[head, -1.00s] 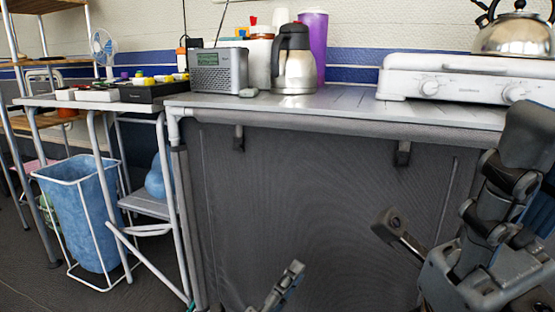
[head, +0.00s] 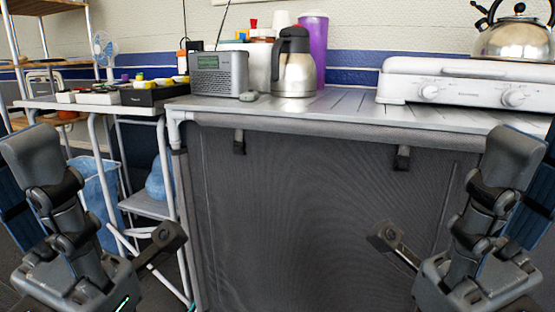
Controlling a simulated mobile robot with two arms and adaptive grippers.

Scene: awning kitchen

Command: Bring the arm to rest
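My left gripper (head: 105,190) is in the lower left of the head view, with its fingers apart and nothing visible between them. Part of the laundry-style bin and folding stand is hidden behind it. My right gripper (head: 450,182) is in the lower right, also with its fingers apart and empty. The two arms stand almost as mirror images, in front of and apart from the grey-fronted counter (head: 320,210).
On the counter top (head: 340,107) are a radio (head: 218,75), a steel jug (head: 294,68), a purple tumbler (head: 314,45) and a white stove (head: 460,82) with a kettle (head: 515,35). A blue-lined bin (head: 92,190) stands left. Between my grippers is free room.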

